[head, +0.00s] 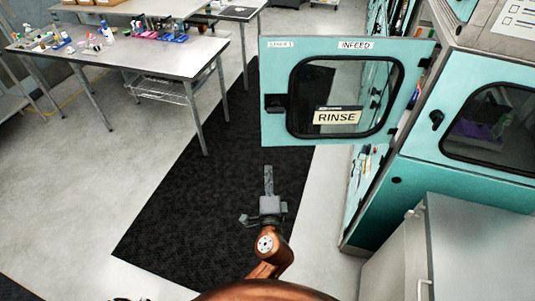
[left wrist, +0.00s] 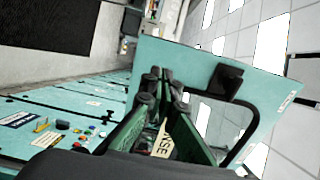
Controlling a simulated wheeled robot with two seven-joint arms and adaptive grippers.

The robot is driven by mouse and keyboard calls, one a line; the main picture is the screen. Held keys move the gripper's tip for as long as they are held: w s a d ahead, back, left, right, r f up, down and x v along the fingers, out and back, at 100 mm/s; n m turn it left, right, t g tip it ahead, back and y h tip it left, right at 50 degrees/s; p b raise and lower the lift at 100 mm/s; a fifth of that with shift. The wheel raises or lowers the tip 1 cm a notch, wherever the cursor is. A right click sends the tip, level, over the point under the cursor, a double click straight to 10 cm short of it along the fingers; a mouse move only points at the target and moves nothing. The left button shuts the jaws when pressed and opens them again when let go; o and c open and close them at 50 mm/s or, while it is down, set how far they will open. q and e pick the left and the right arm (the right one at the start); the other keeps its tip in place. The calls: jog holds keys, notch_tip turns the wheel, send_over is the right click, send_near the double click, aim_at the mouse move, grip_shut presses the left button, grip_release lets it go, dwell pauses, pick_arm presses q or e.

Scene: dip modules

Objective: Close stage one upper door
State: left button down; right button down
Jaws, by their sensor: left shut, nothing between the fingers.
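A teal door (head: 277,131) with a dark-framed window stands swung open from the teal machine, hinged on its right side. It has an "INFEED" label (head: 356,45) at the top and a dark latch (head: 275,104) at its free left edge. The door also shows large in the left wrist view (left wrist: 185,58), beyond the fingers. My left gripper (head: 268,170) is shut and empty, just below the door's lower left corner in the head view. Its closed fingertips (left wrist: 161,76) overlap the door in the left wrist view; I cannot tell whether they touch it. My right gripper is not in view.
A "RINSE" sign (head: 338,116) shows in the door window. Another windowed door (head: 487,145) on the machine is closed. A pale cabinet (head: 470,240) stands at lower right. A table (head: 120,52) with small items is at upper left. The dark mat (head: 190,200) is clear.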

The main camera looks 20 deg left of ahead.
aim_at(267, 138)
pick_arm(q)
jog(key=p+x, duration=0.1)
jog(key=x, duration=1.2)
jog(key=shift+w+a+f+p, duration=0.15)
jog(key=shift+w+p, duration=0.15)
jog(key=shift+p, duration=0.1)
